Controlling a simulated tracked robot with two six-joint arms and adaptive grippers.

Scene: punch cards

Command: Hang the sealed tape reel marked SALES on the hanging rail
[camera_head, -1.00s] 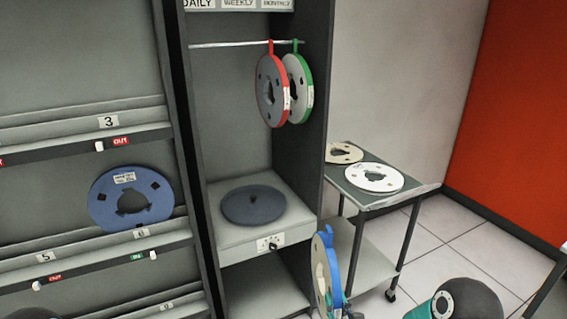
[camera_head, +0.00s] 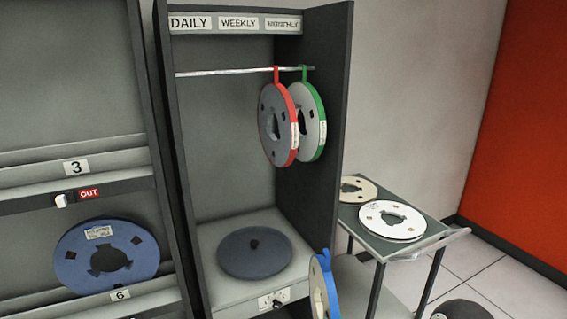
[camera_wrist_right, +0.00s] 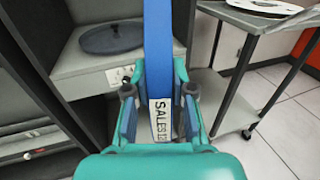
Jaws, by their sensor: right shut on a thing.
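The reel marked SALES (camera_wrist_right: 160,118), with a blue band, stands edge-on in the right wrist view. The fingers of my right gripper (camera_wrist_right: 158,95) are shut on it from both sides. In the head view the reel's upper part and blue hook tab (camera_head: 326,272) show at the bottom edge, below and in front of the cabinet's right side. The hanging rail (camera_head: 220,73) crosses the cabinet under the DAILY, WEEKLY and MONTHLY labels. A red-banded reel (camera_head: 273,120) and a green-banded reel (camera_head: 318,120) hang at its right. My left gripper is not in view.
The rail's left and middle lengths are free. A dark disc (camera_head: 254,255) lies on the cabinet shelf below. A cart (camera_head: 350,222) with two flat reels stands at the right. A blue reel (camera_head: 75,262) leans on a left rack shelf.

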